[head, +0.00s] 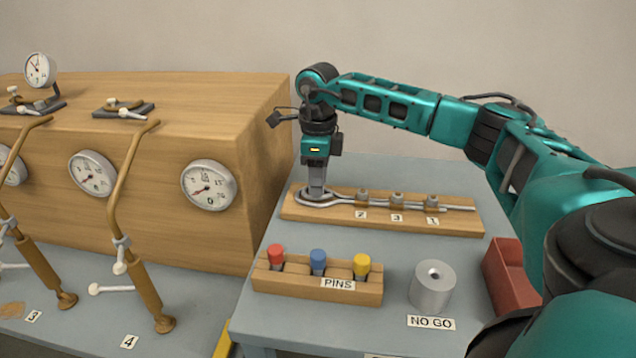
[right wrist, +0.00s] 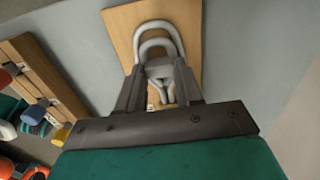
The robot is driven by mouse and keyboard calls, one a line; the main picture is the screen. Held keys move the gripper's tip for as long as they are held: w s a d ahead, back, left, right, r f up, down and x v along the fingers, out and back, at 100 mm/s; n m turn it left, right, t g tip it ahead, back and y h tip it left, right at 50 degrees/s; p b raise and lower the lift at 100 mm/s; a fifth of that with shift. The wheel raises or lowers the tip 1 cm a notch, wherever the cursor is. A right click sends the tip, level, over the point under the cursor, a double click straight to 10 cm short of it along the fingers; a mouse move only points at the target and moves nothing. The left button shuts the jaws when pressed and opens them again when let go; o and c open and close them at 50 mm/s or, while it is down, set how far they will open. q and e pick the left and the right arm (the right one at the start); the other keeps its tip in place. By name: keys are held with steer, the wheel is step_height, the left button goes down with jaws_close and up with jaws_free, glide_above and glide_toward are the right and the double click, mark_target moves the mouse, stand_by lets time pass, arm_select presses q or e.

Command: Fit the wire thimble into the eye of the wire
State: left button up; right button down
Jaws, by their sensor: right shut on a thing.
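The wire (head: 445,208) lies along a wooden board (head: 460,226), its eye (head: 300,201) at the board's left end. My right gripper (head: 316,192) points straight down over the eye. In the right wrist view, the right gripper (right wrist: 158,88) is shut on the grey wire thimble (right wrist: 157,47), whose rounded end shows beyond the fingers. The larger curve of the eye (right wrist: 158,27) shows just outside the thimble's curve. I cannot tell whether the thimble sits down in the eye or is just above it. The fingers hide part of both. My left gripper is not in view.
Clamps (head: 397,200) labelled 2, 3 and 1 stand along the wire. In front are a wooden pin rack (head: 300,287), a grey cylinder (head: 433,288) by the NO GO label and a red bin (head: 511,272). A wooden gauge box (head: 150,190) stands left.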

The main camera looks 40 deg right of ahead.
steer(key=shift+f, duration=0.55)
steer(key=c, duration=0.5)
jaws_free()
steer(key=shift+c, duration=0.2)
steer(key=shift+r, duration=0.15)
step_height(320, 180, up, 12)
steer(key=p, duration=0.1)
steer(key=shift+a, duration=0.1)
